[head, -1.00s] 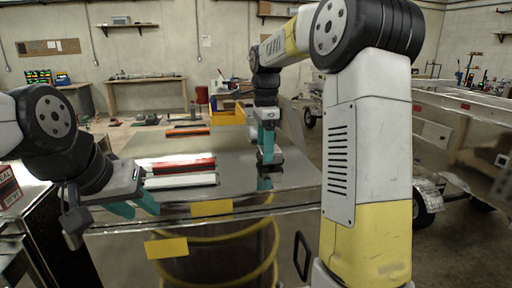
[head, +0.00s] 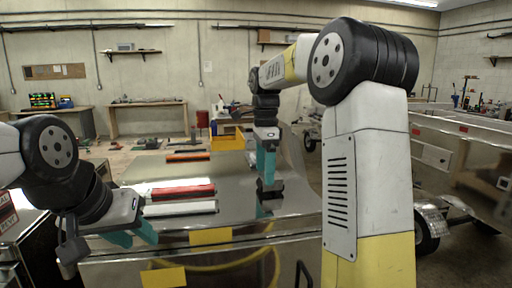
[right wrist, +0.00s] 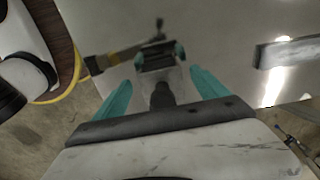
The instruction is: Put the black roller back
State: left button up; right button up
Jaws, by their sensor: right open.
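A small dark thing, which looks like the black roller (head: 271,187), is on the shiny metal tabletop (head: 235,190) right at my right gripper's tips. In the right wrist view a dark upright piece (right wrist: 161,96) shows between the teal fingers. My right gripper (head: 266,178) points down, open, with its fingers apart on either side of it; I cannot tell whether they touch it. The fingers partly hide the roller, and reflections in the metal blur its outline. My left gripper (head: 136,236) is open and empty over the table's near left edge.
A red bar (head: 183,192), a white bar (head: 180,208) and an orange bar (head: 188,157) lie on the tabletop to the left. A yellow bin (head: 228,142) stands behind. Yellow labels (head: 210,236) mark the front edge. A trailer (head: 450,150) is at right.

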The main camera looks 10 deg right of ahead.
notch_tip(320, 180, up, 10)
jog(key=shift+f, duration=0.1)
jog(key=shift+r, duration=0.25)
jog(key=shift+s+d+r+n, duration=0.1)
jog(key=shift+s+r+n, duration=0.05)
jog(key=shift+s+n, duration=0.2)
jog(key=s+f+n+t, duration=0.2)
jog(key=s+f+n, duration=0.2)
jog(key=s, duration=0.3)
jog(key=s+f+n+t+y, duration=0.1)
jog(key=s+f+n+t, duration=0.1)
jog(key=s+f+n, duration=0.2)
jog(key=s+f+n+t+y, duration=0.1)
jog(key=s+f+n, duration=0.3)
jog(key=s+n, duration=0.5)
jog(key=s+t, duration=0.1)
jog(key=s, duration=0.2)
jog(key=shift+s+a+f, duration=0.25)
jog(key=shift+a+f, duration=0.05)
jog(key=shift+a, duration=0.1)
